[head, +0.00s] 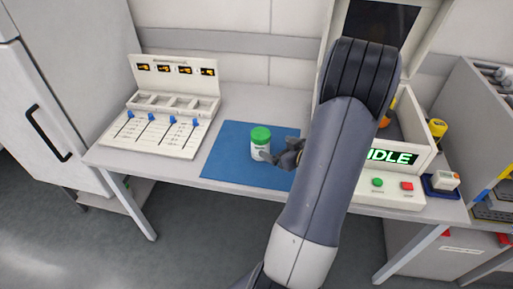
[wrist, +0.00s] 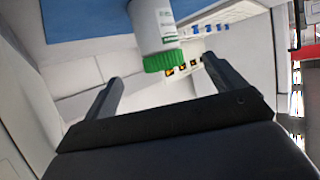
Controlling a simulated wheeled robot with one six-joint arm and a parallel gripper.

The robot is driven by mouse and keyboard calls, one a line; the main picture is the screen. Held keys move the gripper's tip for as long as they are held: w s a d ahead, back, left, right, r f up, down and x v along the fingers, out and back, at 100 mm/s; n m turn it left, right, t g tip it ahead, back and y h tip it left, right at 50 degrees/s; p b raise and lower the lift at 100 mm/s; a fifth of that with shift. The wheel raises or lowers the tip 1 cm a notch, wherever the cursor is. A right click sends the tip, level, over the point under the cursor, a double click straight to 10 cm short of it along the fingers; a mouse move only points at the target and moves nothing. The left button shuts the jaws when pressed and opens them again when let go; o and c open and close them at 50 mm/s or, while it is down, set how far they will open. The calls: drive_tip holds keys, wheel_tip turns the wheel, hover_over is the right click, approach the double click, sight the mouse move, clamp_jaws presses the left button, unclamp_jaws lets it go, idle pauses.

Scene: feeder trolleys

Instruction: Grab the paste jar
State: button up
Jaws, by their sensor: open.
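The paste jar (head: 260,144) is a white jar with a green lid and a label. It stands upright on the blue mat (head: 225,158) on the bench. It also shows in the wrist view (wrist: 155,30), upside down in that picture, with its green lid towards my gripper. My gripper (head: 277,158) is just right of the jar in the head view. In the wrist view my gripper (wrist: 165,85) has its two fingers wide apart and nothing between them. The jar appears beyond the fingertips. The head view does not clearly show whether a finger touches the jar.
A white feeder rack (head: 160,125) with blue knobs stands on the bench at left. A machine with an IDLE display (head: 393,157) and green and red buttons stands at right. A small device on a blue tray (head: 444,184) is at far right. The mat's left part is clear.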

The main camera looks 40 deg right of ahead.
sight(267, 141)
drive_tip(key=x, duration=0.8)
drive_tip(key=shift+w+r, duration=0.15)
drive_tip(key=shift+w, duration=0.1)
drive_tip(key=shift+c, duration=0.5)
drive_tip(key=c, duration=1.4)
drive_tip(key=shift+r, duration=0.1)
